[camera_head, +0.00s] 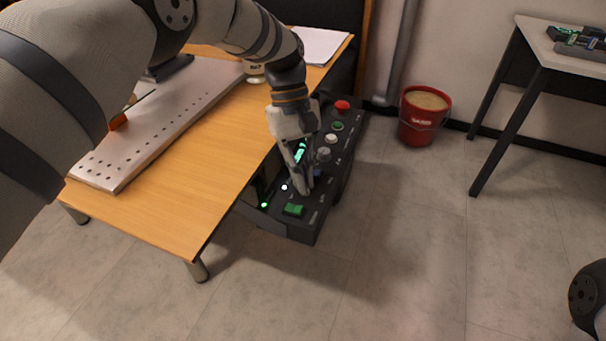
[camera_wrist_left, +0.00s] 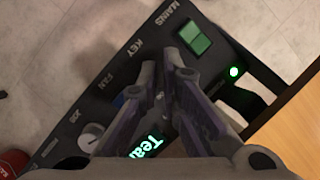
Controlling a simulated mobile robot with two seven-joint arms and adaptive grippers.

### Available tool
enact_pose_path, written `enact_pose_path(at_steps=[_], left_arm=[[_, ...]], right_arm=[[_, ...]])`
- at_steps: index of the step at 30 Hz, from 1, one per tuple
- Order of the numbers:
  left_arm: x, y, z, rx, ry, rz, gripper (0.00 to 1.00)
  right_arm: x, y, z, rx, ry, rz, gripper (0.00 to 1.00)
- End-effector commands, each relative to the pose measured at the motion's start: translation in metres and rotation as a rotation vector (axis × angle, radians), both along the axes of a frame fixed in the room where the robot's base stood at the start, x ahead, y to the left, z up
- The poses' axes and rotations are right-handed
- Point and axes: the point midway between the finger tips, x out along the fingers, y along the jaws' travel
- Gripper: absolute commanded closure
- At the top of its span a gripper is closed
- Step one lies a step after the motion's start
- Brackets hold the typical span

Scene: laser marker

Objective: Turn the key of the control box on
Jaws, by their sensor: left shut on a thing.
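The black control box (camera_head: 322,212) stands on the floor beside the wooden table, with a row of controls on its sloped top. In the wrist view its panel (camera_wrist_left: 95,62) shows the labels MAINS, KEY and FAN. My left gripper (camera_head: 303,187) is down at the panel, and in the wrist view its fingers (camera_wrist_left: 161,68) are closed together beside the KEY label. The key is hidden between the fingers, so its angle cannot be seen. The green MAINS switch (camera_head: 293,209) is just beyond them, also in the wrist view (camera_wrist_left: 196,39). My right gripper is out of view.
A red emergency button (camera_head: 342,105), a green button (camera_head: 337,126) and knobs sit farther along the box. The table (camera_head: 190,190) carries a perforated metal plate (camera_head: 145,125). A red bucket (camera_head: 420,125) stands at the back.

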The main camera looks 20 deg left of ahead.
Motion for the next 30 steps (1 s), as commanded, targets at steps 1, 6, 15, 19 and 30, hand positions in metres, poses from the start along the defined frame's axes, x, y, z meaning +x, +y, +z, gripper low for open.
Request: enact_pose_path(at_steps=[1,6,15,19,30], left_arm=[[0.000,0.000,-0.001,0.001,0.000,-0.004,1.00],[0.000,0.000,-0.001,0.001,0.000,-0.004,1.00],[0.000,0.000,0.000,0.000,0.000,-0.002,0.74],[0.000,0.000,0.000,0.000,0.000,-0.001,0.74],[0.024,0.020,0.074,0.000,-0.005,-0.001,0.74]], right_arm=[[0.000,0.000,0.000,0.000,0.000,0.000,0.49],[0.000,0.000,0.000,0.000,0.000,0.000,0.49],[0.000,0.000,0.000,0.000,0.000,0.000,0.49],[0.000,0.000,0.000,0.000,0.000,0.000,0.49],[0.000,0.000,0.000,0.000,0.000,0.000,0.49]])
